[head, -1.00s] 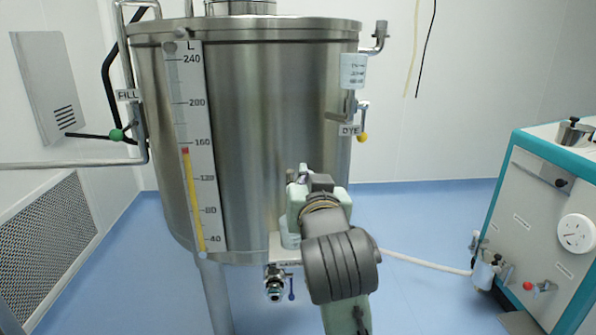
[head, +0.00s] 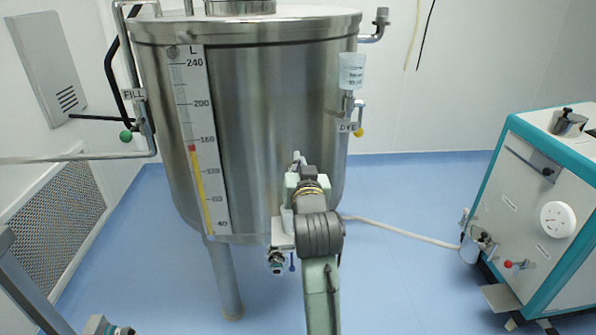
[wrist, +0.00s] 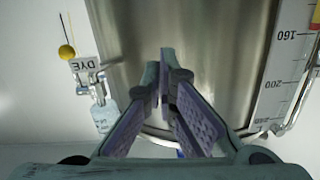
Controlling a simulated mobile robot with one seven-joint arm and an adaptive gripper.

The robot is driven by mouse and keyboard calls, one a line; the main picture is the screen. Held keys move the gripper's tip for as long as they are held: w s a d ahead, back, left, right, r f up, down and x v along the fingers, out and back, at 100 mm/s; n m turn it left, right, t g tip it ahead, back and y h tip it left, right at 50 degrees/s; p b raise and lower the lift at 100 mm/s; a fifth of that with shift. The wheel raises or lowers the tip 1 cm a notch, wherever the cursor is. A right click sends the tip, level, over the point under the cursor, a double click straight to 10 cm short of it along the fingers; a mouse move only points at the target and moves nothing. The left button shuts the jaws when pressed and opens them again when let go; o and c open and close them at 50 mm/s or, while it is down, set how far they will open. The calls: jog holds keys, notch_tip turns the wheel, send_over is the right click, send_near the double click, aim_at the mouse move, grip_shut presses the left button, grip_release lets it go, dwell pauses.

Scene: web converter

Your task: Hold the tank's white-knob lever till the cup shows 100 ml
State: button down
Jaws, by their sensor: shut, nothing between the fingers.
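The steel tank (head: 270,110) stands upright ahead, with a level scale (head: 200,140) on its front. A small clear cup with markings (head: 351,72) hangs at its upper right; its reading is too small to make out. Below it is the DYE valve with a yellow-knob lever (head: 359,132). A green-knob lever (head: 126,136) is at the FILL pipe. I cannot make out a white knob. My gripper (wrist: 165,85) is shut and empty in front of the tank wall. In the wrist view, the cup (wrist: 105,115) and yellow knob (wrist: 67,52) are left of the fingers.
A white hose (head: 400,230) runs right to a teal-edged machine (head: 540,210) with a red knob (head: 508,264). Blue floor (head: 400,290) is open between them.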

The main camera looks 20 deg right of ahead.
jog(key=shift+w+a+f, duration=0.1)
jog(key=shift+w+f, duration=0.05)
jog(key=shift+f, duration=0.8)
jog(key=shift+w+a+f, duration=0.1)
jog(key=shift+f, duration=0.85)
jog(key=shift+f, duration=0.1)
jog(key=shift+s+f+t+b, duration=0.1)
jog(key=shift+f+t+b, duration=0.25)
jog(key=shift+b, duration=0.65)
jog(key=shift+s+f+b, duration=0.1)
jog(key=shift+f+b, duration=0.2)
jog(key=shift+b, duration=0.6)
notch_tip(320, 180, down, 5)
jog(key=t+h+b, duration=0.1)
jog(key=t+b, duration=0.3)
jog(key=b, duration=0.9)
jog(key=shift+s+a+t, duration=0.1)
jog(key=shift+s+t, duration=0.05)
jog(key=shift+t, duration=0.1)
jog(key=shift+f+b, duration=0.25)
jog(key=shift+b, duration=0.2)
